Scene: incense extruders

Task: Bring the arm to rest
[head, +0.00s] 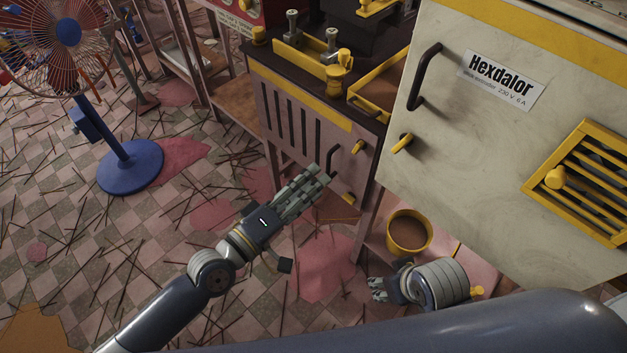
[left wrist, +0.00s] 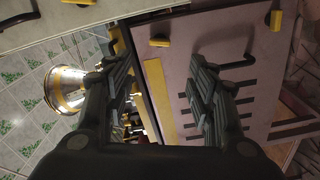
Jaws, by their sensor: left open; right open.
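My left gripper (head: 318,178) reaches in from the lower left, in front of the pinkish slotted machine (head: 292,122). In the left wrist view its two dark fingers stand apart with nothing between them (left wrist: 163,72), and the machine's slotted panel (left wrist: 255,70) lies beyond. I cannot tell whether the fingers touch the machine. My right gripper (head: 375,288) is at the bottom centre, below a yellow-rimmed bucket (head: 408,247). Its fingers look empty, though they are small in view. Part of my own body covers the bottom right.
A cream Hexdalor extruder (head: 470,130) with a black handle (head: 425,77) and yellow grille (head: 585,180) stands at right. A blue-based fan (head: 130,167) stands at left. Thin sticks and reddish stains cover the tiled floor (head: 80,230), which is otherwise open at left.

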